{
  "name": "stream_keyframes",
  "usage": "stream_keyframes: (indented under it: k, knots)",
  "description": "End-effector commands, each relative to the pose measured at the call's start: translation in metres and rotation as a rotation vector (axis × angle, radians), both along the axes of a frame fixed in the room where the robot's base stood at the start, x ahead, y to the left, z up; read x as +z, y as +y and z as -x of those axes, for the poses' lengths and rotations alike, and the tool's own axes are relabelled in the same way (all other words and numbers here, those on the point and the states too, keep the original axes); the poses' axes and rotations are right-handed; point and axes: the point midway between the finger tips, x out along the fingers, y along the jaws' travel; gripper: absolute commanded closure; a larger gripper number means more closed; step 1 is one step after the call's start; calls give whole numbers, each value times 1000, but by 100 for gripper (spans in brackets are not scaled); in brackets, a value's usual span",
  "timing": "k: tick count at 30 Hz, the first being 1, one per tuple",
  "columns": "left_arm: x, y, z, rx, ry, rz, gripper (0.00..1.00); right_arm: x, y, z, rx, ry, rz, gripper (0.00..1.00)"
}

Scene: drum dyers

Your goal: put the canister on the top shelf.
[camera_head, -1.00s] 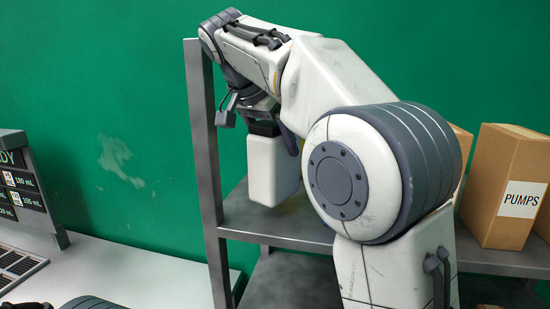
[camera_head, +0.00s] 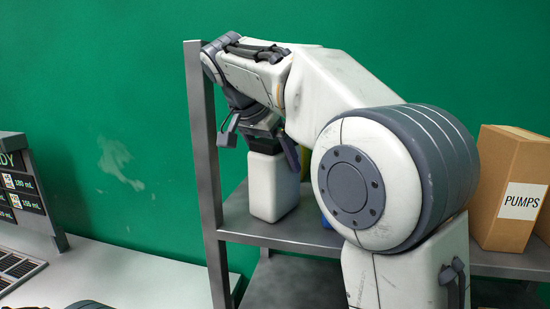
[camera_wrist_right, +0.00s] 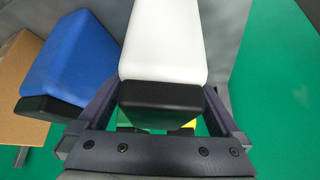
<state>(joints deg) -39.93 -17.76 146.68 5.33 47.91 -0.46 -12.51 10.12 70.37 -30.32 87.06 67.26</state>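The white canister (camera_head: 272,187) with a black cap stands upright at the left end of the top shelf (camera_head: 285,231). Its base looks at or very near the shelf surface; I cannot tell for sure that it touches. My right gripper (camera_head: 270,140) is above it, pointing down. My arm hides part of the shelf to the right. My left gripper is not in view.
A blue container (camera_wrist_right: 75,60) with a black cap stands beside the canister, mostly hidden by my arm in the head view. A cardboard box marked PUMPS (camera_head: 508,190) is on the shelf at right. A grey shelf post (camera_head: 204,170) rises close left of the canister.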

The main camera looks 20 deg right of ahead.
Motion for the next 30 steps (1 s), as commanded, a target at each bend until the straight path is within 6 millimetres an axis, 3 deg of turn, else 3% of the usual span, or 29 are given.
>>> stream_keyframes:
  k: [15, 30]
  knots:
    - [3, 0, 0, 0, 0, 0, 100, 60, 31, 19, 2, -2, 0, 0]
    - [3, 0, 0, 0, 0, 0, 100, 65, 34, 22, 0, 0, 0, 0]
